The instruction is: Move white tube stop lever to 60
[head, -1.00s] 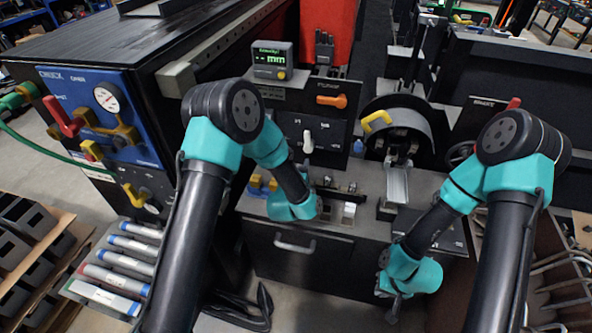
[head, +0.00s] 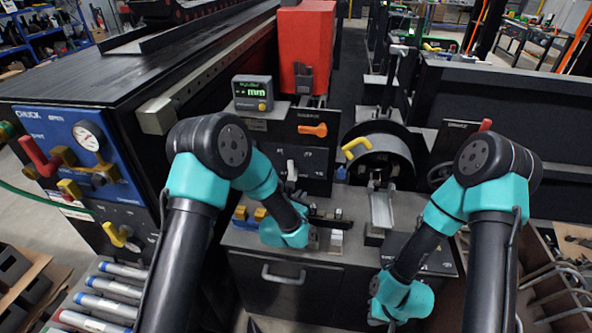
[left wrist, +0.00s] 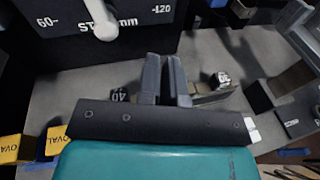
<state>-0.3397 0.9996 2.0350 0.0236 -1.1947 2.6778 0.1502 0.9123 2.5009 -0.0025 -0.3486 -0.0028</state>
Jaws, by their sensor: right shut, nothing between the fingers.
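The white tube stop lever (head: 291,171) is on the black machine panel below the orange handle and looks roughly upright. In the left wrist view the lever (left wrist: 103,24) hangs over the "ST… mm" lettering, between the 60 mark on the left and the 120 mark on the right. My left gripper (head: 318,237) is below the lever, apart from it. In the left wrist view its two fingers (left wrist: 165,78) have a narrow gap with nothing between. My right gripper (head: 390,322) is low in front of the machine, shut and empty; its tips are small.
Yellow-and-blue blocks (head: 250,214) sit on the ledge left of my left gripper. An orange handle (head: 313,130) and a display (head: 252,93) are above the lever. A yellow handle (head: 356,147) and a metal chute (head: 381,208) are to the right.

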